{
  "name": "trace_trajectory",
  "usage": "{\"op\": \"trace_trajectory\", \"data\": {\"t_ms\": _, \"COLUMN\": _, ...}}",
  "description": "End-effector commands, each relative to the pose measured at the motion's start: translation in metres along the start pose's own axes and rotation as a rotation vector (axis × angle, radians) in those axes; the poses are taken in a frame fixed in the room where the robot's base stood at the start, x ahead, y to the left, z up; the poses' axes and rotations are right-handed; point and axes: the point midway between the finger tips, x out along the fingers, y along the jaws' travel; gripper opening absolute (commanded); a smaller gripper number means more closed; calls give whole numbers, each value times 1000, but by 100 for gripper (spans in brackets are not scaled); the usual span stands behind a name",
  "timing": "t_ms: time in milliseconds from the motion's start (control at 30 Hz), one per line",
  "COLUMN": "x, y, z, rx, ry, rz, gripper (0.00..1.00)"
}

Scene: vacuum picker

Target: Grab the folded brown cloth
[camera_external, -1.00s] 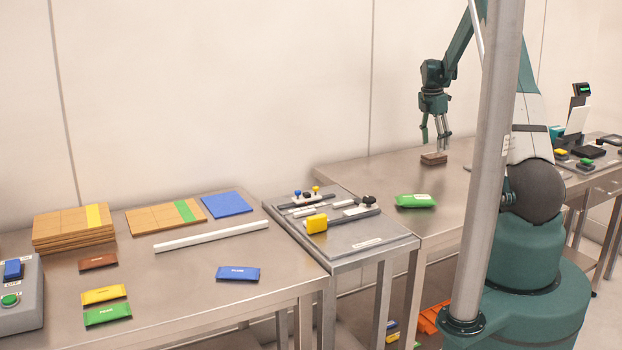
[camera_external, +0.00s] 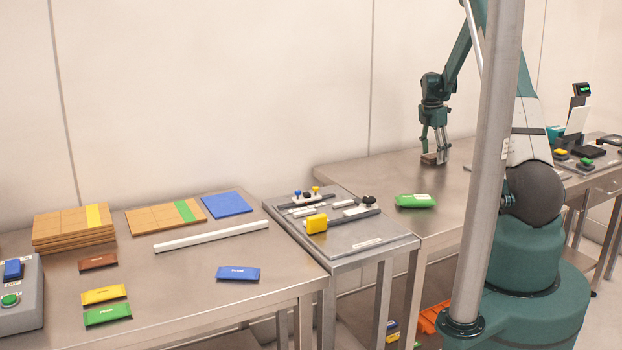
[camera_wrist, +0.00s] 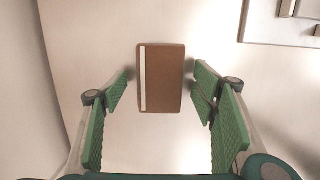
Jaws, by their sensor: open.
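The folded brown cloth (camera_wrist: 167,80) is a flat brown rectangle with a white stripe along its left side in the wrist view. It lies on the steel table beneath my gripper (camera_wrist: 160,92). The green finger pads stand on either side of it, with a gap between each pad and the cloth. In the external view the cloth (camera_external: 429,159) is partly hidden behind the fingers of my gripper (camera_external: 435,160), which are down at about its height. My gripper is open and holds nothing.
A green packet (camera_external: 415,201) lies on the same table, nearer the camera. A grey fixture plate with a yellow block (camera_external: 317,223) stands to the left. A wall runs behind the table. The table around the cloth is clear.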

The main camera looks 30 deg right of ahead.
Motion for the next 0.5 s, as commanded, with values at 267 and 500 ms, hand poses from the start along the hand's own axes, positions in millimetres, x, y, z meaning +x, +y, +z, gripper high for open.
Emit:
{"op": "trace_trajectory", "data": {"t_ms": 267, "x": 0, "y": 0, "z": 0, "rx": 0, "ry": 0, "rz": 0, "gripper": 44}}
{"op": "trace_trajectory", "data": {"t_ms": 500, "x": 0, "y": 0, "z": 0, "rx": 0, "ry": 0, "rz": 0, "gripper": 31}}
